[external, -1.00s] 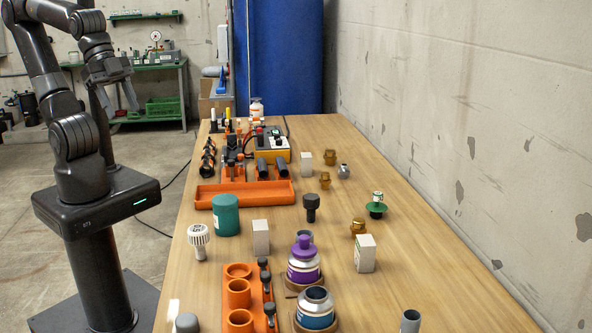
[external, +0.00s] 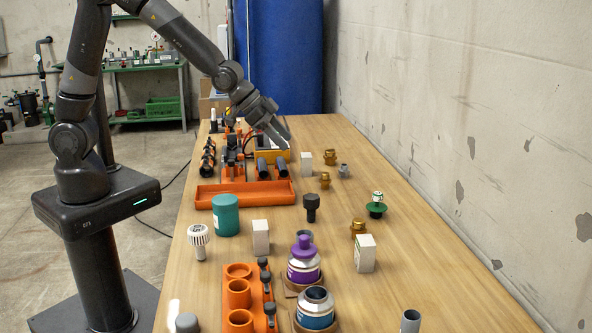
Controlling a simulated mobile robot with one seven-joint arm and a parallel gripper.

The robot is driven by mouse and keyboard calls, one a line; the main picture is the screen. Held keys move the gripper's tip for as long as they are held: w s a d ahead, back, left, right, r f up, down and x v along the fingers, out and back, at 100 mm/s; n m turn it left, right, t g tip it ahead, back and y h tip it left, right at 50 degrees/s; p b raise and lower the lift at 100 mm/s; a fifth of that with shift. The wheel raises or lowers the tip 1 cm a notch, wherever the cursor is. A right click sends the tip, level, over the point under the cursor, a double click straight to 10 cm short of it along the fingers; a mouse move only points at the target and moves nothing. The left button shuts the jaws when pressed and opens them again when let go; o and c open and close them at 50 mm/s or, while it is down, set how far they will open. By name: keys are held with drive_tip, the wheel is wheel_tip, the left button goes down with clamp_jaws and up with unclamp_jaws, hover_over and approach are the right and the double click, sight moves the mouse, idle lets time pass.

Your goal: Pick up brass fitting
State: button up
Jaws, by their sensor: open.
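Several brass fittings stand on the right half of the wooden table in the external view. One brass fitting (external: 330,157) is at the back, another brass fitting (external: 325,180) is a little nearer, and a third brass fitting (external: 358,228) is nearer still, beside a white box. My gripper (external: 285,140) is open and empty above the far part of the table, to the left of the back fitting and apart from it. The exact gap between its fingers is hard to see.
An orange tray (external: 245,194) lies left of the fittings. White boxes (external: 365,254), (external: 305,164) stand close to them. A grey fitting (external: 344,171), a green-based part (external: 376,207) and a black knob (external: 311,207) are nearby. The table's right strip is clear.

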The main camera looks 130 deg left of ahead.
drive_tip(key=n+y, duration=0.1)
drive_tip(key=n, duration=0.1)
approach(325, 173)
drive_tip(key=f, duration=0.1)
drive_tip(key=x, duration=0.6)
drive_tip(key=shift+w, duration=0.3)
drive_tip(key=shift+a+x, duration=0.25)
drive_tip(key=shift+x, duration=2.3)
drive_tip(key=shift+r, duration=0.1)
drive_tip(key=c, duration=1)
drive_tip(key=shift+o, duration=0.2)
drive_tip(key=shift+r, duration=0.1)
